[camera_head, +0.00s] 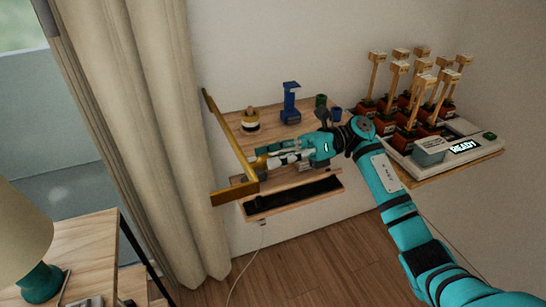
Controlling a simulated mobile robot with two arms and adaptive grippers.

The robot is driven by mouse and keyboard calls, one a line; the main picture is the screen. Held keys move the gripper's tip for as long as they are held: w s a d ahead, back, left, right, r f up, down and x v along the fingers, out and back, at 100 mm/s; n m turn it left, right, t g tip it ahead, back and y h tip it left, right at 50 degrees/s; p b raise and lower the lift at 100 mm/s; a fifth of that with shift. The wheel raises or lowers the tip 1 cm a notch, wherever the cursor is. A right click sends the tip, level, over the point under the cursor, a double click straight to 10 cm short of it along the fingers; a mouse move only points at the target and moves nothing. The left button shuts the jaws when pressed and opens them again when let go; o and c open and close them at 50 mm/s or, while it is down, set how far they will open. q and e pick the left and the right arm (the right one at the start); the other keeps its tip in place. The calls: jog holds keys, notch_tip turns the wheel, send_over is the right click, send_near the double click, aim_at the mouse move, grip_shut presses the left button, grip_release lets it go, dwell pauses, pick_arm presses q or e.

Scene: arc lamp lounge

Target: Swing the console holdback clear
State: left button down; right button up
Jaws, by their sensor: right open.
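The console (220,110) is a wooden wall shelf in the middle of the head view. A long brass-coloured bar, which looks like the holdback (229,132), runs along its left side. The bar has a broad flat brass piece (236,192) at its near end. My right gripper (268,160) reaches in from the right, pointing left, with its fingertips close to the bar's near part. It is open. I cannot tell whether the fingertips touch the bar. My arm and gripper hide part of the console top. My left gripper is out of view.
A lower ledge (335,183) has a black strip. At right, a device reading READY (478,143) stands beside several wooden-handled red blocks. A curtain (150,120) hangs left; a lamp (25,235) is lower left.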

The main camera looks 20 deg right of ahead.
jog(key=w+d, duration=0.1)
jog(key=d, duration=1.1)
